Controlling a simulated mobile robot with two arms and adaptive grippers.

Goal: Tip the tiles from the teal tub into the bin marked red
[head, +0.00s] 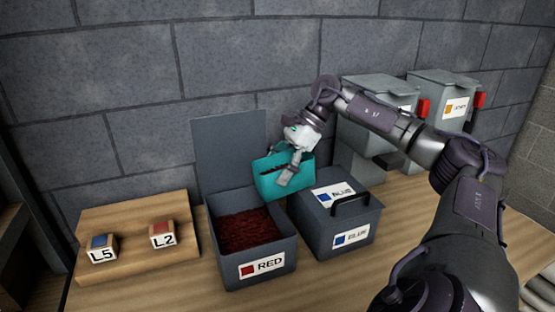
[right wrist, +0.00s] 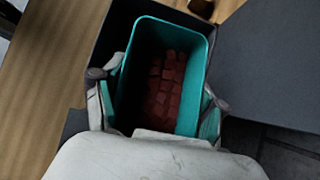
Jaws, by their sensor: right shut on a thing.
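The teal tub (head: 270,186) is in my right gripper (head: 291,168), which is shut on it. The tub is in the air above the right rear part of the bin marked RED (head: 283,262) and looks somewhat tilted. In the right wrist view the teal tub (right wrist: 130,72) holds several dark red tiles (right wrist: 165,85), with my right gripper's (right wrist: 158,108) fingers at its sides. The RED bin's lid stands up at the back, and dark red tiles (head: 247,228) cover its inside. My left gripper is not in view.
A bin marked BLUE (head: 335,238) stands closed to the right, with a black handle on its lid. A wooden board (head: 130,230) at left bears blocks marked L5 (head: 103,248) and L2 (head: 162,234). Grey dispensers (head: 378,88) stand behind my right arm, near the wall.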

